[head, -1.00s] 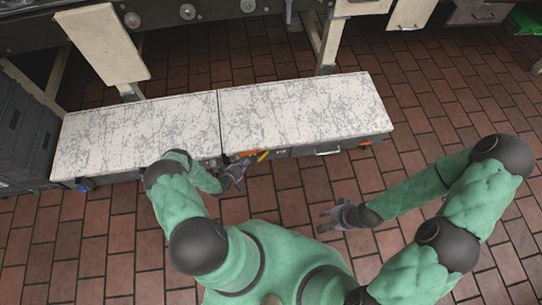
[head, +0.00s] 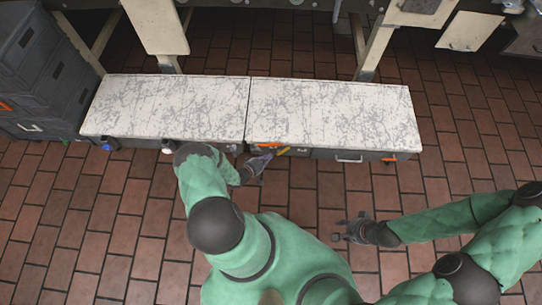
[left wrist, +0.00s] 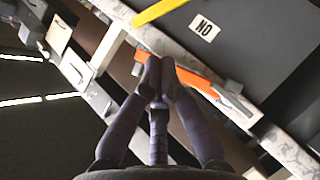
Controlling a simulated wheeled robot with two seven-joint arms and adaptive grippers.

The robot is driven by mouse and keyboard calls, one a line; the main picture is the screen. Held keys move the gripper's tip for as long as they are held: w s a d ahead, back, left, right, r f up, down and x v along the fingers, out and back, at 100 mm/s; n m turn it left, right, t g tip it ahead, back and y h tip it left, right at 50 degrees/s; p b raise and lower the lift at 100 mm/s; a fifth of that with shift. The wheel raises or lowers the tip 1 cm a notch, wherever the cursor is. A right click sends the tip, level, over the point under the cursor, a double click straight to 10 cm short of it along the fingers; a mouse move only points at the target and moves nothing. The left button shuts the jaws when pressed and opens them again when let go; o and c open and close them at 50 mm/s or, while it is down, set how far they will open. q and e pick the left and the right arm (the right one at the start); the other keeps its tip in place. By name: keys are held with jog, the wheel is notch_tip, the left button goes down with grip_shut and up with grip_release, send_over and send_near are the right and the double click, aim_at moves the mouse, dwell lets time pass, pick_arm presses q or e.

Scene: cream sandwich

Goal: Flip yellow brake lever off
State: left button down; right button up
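The yellow brake lever (head: 284,151) sticks out from the front of the low bench, near the middle; it also shows at the top of the left wrist view as a yellow bar (left wrist: 160,10). My left gripper (head: 266,159) is just left of it in the head view. In the left wrist view its fingertips (left wrist: 159,72) are together, with nothing visible between them, below and apart from the yellow bar. An orange part (left wrist: 192,79) lies behind the fingertips. My right gripper (head: 343,233) is open and empty over the floor.
The bench has two white speckled tops (head: 330,112). A label reading "ON" upside down (left wrist: 204,27) is beside the lever on a dark panel. A silver handle (head: 350,159) and an orange part (head: 389,158) are farther right. Dark crates (head: 40,75) stand left. Brick floor in front is clear.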

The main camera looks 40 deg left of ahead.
pick_arm(q)
jog(key=b+x, duration=0.2)
jog(key=x, duration=0.6)
jog(key=shift+w+b, duration=0.15)
jog(key=shift+b, duration=0.2)
jog(key=shift+d, duration=0.15)
